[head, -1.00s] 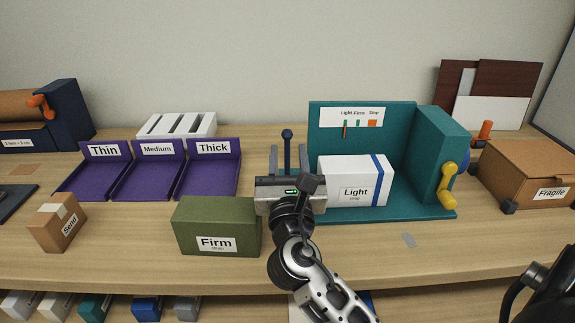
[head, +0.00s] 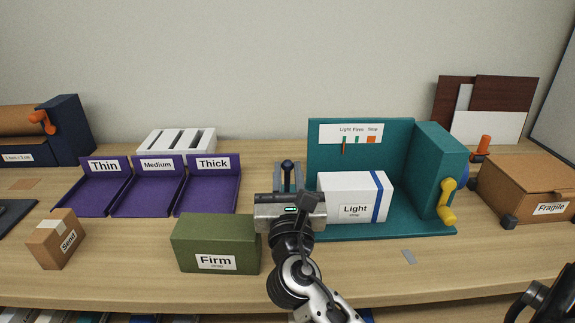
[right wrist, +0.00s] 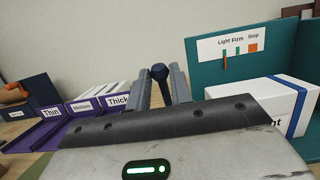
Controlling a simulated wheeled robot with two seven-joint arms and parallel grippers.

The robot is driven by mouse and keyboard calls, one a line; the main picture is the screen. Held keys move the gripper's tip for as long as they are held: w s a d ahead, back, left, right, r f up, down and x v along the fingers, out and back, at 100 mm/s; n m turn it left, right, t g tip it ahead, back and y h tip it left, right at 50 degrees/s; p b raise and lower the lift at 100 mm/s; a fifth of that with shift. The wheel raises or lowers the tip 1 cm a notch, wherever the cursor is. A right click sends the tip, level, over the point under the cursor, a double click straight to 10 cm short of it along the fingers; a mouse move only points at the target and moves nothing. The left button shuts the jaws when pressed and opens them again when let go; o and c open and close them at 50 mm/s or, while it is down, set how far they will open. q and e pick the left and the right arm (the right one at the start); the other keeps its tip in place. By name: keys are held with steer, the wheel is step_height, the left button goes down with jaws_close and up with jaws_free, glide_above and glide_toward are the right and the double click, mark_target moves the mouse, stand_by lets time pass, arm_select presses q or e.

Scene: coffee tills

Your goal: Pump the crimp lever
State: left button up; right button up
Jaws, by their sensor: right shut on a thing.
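The crimp lever (head: 287,164), a dark blue stem with a round knob, is just left of the teal machine. Its lower part and base are hidden behind my right gripper (head: 288,177). The gripper is shut on the lever, with the knob showing between the finger ends. The right wrist view shows the dark blue knob (right wrist: 160,73) between the two grey fingers (right wrist: 162,88).
A white Light box (head: 350,197) stands in the teal machine (head: 360,158), close right of the gripper. A green Firm box (head: 215,242) is close left. Purple trays (head: 207,190) are behind it. A Fragile carton (head: 525,185) is at the right.

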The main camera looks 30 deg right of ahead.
steer(key=shift+s+a, duration=0.1)
steer(key=shift+s, duration=0.05)
arm_select(q)
steer(key=shift+d+f+b, duration=0.1)
steer(key=shift+f+b, duration=0.6)
steer(key=shift+b, duration=0.3)
arm_select(e)
steer(key=s+a+f, duration=0.1)
steer(key=s+f, duration=0.1)
steer(key=s, duration=0.1)
steer(key=shift+a+f, duration=0.25)
steer(key=shift+a, duration=0.15)
arm_select(q)
steer(key=shift+f+b, duration=0.2)
steer(key=shift+b, duration=0.3)
arm_select(e)
steer(key=shift+s+a+f, duration=0.3)
steer(key=shift+s+f, duration=0.15)
steer(key=shift+f, duration=0.1)
arm_select(q)
steer(key=shift+r, duration=0.1)
arm_select(e)
steer(key=shift+r, duration=0.1)
